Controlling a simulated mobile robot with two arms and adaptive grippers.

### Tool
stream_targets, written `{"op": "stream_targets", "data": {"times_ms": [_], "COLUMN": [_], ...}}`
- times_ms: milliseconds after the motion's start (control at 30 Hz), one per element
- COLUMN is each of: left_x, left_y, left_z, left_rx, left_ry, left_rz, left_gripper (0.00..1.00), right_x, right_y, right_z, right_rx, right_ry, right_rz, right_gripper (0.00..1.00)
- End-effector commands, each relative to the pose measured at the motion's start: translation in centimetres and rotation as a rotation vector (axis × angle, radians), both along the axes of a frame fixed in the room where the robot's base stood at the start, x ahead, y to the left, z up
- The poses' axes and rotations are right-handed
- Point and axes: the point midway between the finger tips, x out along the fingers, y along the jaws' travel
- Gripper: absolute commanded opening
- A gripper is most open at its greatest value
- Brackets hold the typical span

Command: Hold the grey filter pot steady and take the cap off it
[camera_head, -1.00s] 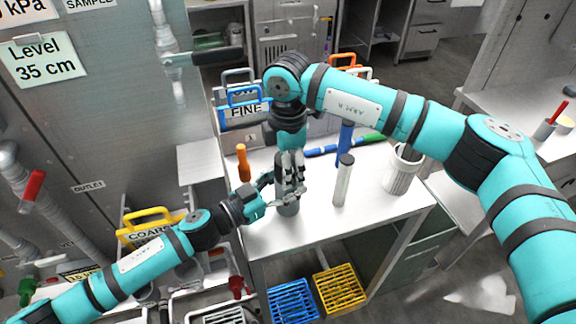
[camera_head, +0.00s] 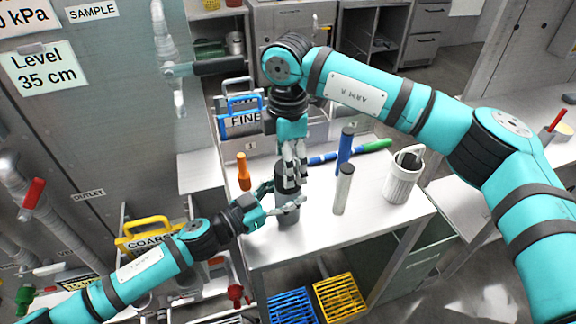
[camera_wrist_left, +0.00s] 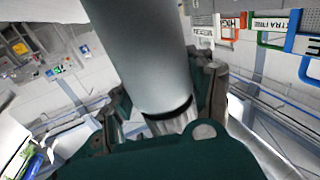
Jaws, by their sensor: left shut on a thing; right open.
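The grey filter pot (camera_head: 287,214) stands upright near the front left of the white table. My right gripper (camera_head: 291,184) points down just above the pot, open. Its fingers hide the pot's top, so I cannot tell the cap apart there.
Beside the pot stand a grey dark-topped cylinder (camera_head: 343,190), a blue bottle (camera_head: 345,150) and an orange bottle (camera_head: 243,172). A white ribbed container (camera_head: 402,182) is at the right. A blue and green rod (camera_head: 375,146) lies behind. The table's front right is clear.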

Motion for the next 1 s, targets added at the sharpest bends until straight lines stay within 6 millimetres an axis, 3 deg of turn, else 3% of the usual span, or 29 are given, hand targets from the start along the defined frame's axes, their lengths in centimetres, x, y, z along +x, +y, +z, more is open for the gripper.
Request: {"op": "stream_targets", "data": {"times_ms": [67,100,300,633,1000], "left_x": [0.0,0.0,0.0,-0.3,-3.7], "left_y": [0.0,0.0,0.0,0.5,5.1], "left_z": [0.1,0.1,0.1,-0.1,-0.1], "left_rx": [-0.001,-0.001,-0.001,0.0,0.001], "left_ry": [-0.002,-0.002,-0.001,0.001,0.002], "left_rz": [0.0,0.0,0.0,0.0,0.001], "left_gripper": [0.0,0.59,0.83,0.83,0.83], "right_x": [0.0,0.0,0.0,0.0,0.0], "right_y": [0.0,0.0,0.0,0.0,0.0], "right_z": [0.0,0.0,0.0,-0.1,-0.1], "right_rx": [0.0,0.0,0.0,0.0,0.0], "right_ry": [0.0,0.0,0.0,0.0,0.0], "right_rz": [0.0,0.0,0.0,0.0,0.0], "right_gripper": [0.75,0.75,0.75,0.75,0.75]}}
